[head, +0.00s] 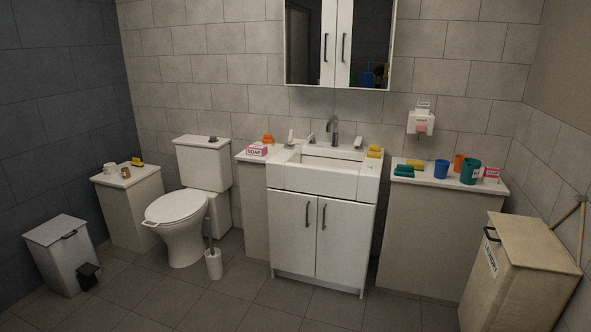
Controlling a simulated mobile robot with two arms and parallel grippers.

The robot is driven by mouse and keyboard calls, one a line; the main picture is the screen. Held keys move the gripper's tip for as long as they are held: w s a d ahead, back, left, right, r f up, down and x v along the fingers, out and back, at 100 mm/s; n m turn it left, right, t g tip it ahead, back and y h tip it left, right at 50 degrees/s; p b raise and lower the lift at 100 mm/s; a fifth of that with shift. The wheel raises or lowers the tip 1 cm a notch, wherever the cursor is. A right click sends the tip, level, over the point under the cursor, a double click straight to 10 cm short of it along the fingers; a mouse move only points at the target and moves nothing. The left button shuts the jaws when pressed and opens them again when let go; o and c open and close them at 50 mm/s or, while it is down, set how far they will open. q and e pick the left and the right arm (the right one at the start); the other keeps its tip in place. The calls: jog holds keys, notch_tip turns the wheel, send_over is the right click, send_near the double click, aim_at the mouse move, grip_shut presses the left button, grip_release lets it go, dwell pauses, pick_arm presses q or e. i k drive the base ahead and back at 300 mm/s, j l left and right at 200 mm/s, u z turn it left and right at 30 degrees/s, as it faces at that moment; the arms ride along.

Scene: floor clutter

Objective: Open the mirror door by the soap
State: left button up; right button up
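The mirror cabinet hangs on the back wall above the sink, its top cut off by the frame edge. Its left mirror door (303,45) and right mirror door (371,45) look shut, each with a dark upright handle near the middle: the left handle (325,47) and the right handle (342,47). A pink and white box marked SOAP (256,149) lies on the counter left of the sink. A white wall dispenser (421,121), with a small label above it, hangs right of the cabinet and lower. Neither of my grippers is in view.
The sink cabinet (320,238) stands below the mirror. A toilet (183,220), brush holder (214,264) and bin (60,255) are at left. A right counter (425,235) holds cups and sponges; a laundry hamper (515,275) stands at right. The front floor is clear.

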aim_at(367, 28)
jog(key=i+j+u, duration=0.25)
jog(key=i, duration=0.7)
jog(key=i+u, duration=0.25)
jog(key=i, duration=0.75)
